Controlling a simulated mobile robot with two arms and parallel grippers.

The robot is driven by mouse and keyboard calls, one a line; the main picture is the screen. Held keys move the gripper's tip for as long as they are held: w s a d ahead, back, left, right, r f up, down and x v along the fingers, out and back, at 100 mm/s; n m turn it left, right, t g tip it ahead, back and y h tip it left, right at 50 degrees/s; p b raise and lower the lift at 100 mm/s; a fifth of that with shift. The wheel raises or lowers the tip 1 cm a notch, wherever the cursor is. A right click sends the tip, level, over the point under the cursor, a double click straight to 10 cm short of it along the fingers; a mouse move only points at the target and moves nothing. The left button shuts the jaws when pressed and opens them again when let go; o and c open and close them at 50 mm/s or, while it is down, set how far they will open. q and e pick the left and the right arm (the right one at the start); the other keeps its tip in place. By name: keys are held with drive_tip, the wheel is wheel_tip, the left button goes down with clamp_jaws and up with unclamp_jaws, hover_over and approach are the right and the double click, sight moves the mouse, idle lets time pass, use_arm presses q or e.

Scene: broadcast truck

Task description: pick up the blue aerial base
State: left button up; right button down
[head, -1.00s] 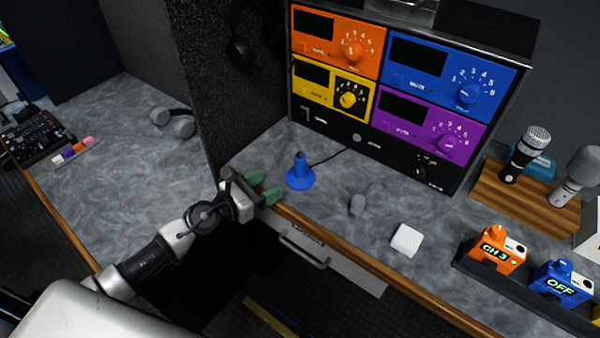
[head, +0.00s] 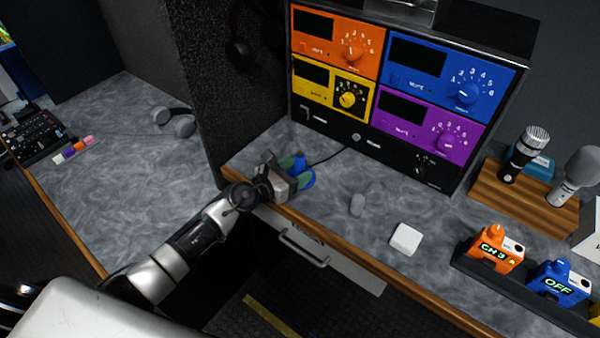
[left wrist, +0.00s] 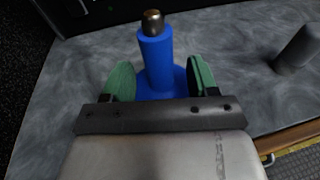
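The blue aerial base (head: 308,178) stands upright on the grey counter, below the rack of coloured receiver panels. In the left wrist view the blue aerial base (left wrist: 157,62) shows a round foot, a blue post and a metal tip. My left gripper (head: 294,172) is at the base. In the left wrist view its green-padded fingers (left wrist: 161,80) are apart, one on each side of the post, with a gap visible on both sides. The lower front of the foot is hidden behind the gripper body. My right gripper is in neither view.
A dark partition (head: 215,90) rises at the left. The counter's wooden edge (head: 345,250) is in front.

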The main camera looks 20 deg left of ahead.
sight(301, 155)
use_arm(q)
clamp_jaws()
drive_tip(key=shift+r, duration=0.1)
drive_tip(key=shift+r+p, duration=0.45)
drive_tip(key=shift+r, duration=0.05)
drive_tip(key=r+p, duration=0.2)
drive_tip(key=r, duration=0.1)
drive_tip(key=r+p, duration=0.1)
drive_tip(key=p, duration=0.1)
drive_tip(key=shift+s+d+r, duration=0.15)
drive_tip(key=shift+d+r, duration=0.05)
drive_tip(key=shift+d, duration=0.05)
drive_tip(key=s+d+r+p, duration=0.5)
drive_tip(key=s+d+p, duration=0.2)
drive_tip(key=s, duration=0.1)
drive_tip(key=shift+s+d+r, duration=0.15)
drive_tip(key=shift+r, duration=0.15)
